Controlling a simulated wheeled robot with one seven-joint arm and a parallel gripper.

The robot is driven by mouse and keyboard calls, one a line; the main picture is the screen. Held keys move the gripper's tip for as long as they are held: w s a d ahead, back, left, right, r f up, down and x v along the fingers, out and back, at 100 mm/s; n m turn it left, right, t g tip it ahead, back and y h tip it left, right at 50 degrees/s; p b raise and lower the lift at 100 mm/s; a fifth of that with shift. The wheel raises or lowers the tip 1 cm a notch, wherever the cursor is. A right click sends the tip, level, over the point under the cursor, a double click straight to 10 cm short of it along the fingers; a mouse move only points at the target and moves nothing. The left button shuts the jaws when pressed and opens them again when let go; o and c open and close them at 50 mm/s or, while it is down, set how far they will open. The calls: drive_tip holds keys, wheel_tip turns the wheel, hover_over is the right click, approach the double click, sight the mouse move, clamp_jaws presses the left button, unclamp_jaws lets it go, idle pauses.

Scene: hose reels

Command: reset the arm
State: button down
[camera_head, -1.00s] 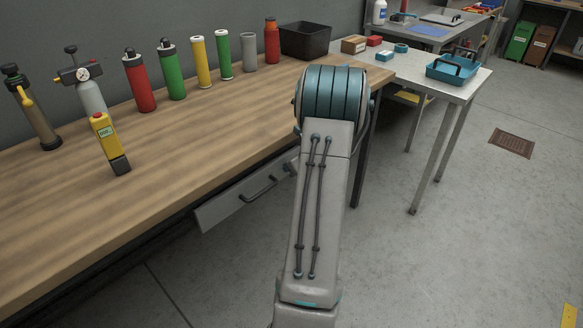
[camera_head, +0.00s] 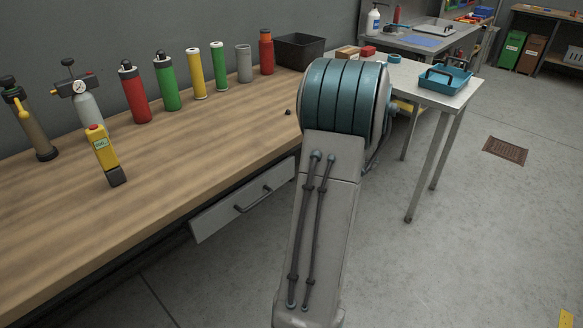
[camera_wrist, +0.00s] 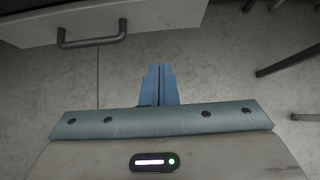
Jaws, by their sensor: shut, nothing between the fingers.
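My gripper (camera_wrist: 158,84) shows in the wrist view with its blue fingers together and nothing between them. It points down over bare grey floor, beside the front of a drawer (camera_wrist: 25,30). In the head view my arm rises in front of the workbench, and its teal-banded joint covers part of the bench's right end. My gripper is hidden behind the arm in that view.
A wooden workbench (camera_head: 150,205) holds a yellow meter (camera_head: 104,153), a gauge pump (camera_head: 82,95) and several coloured cylinders along the wall. Its drawer (camera_head: 240,208) is pulled out. A black bin (camera_head: 300,50) stands behind. A side table (camera_head: 450,98) carries a blue tray (camera_head: 445,80).

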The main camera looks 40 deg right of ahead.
drive_tip(key=shift+s+r, duration=0.1)
drive_tip(key=w+a+r+n+g+y+p, duration=0.1)
drive_tip(key=a+r+n+p, duration=0.1)
drive_tip(key=a+r+n, duration=0.55)
drive_tip(key=w+a+r+n+g+y+p, duration=0.15)
drive_tip(key=a+n, duration=0.25)
drive_tip(key=a, duration=0.6)
drive_tip(key=a+r+n+g+y+p, duration=0.1)
drive_tip(key=a+r+n+g+p, duration=0.15)
drive_tip(key=a+r+n, duration=0.45)
drive_tip(key=s+a+r+n+h+p, duration=0.2)
drive_tip(key=s+a+n+p, duration=0.1)
drive_tip(key=s+a+n, duration=0.3)
drive_tip(key=s+a+r+n+g+h+p, duration=0.1)
drive_tip(key=s+a+r+n+h+p, duration=0.1)
drive_tip(key=s+a+n, duration=0.4)
drive_tip(key=a+r+n+p, duration=0.1)
drive_tip(key=a+n, duration=0.3)
drive_tip(key=n, duration=0.1)
drive_tip(key=shift+r, duration=0.35)
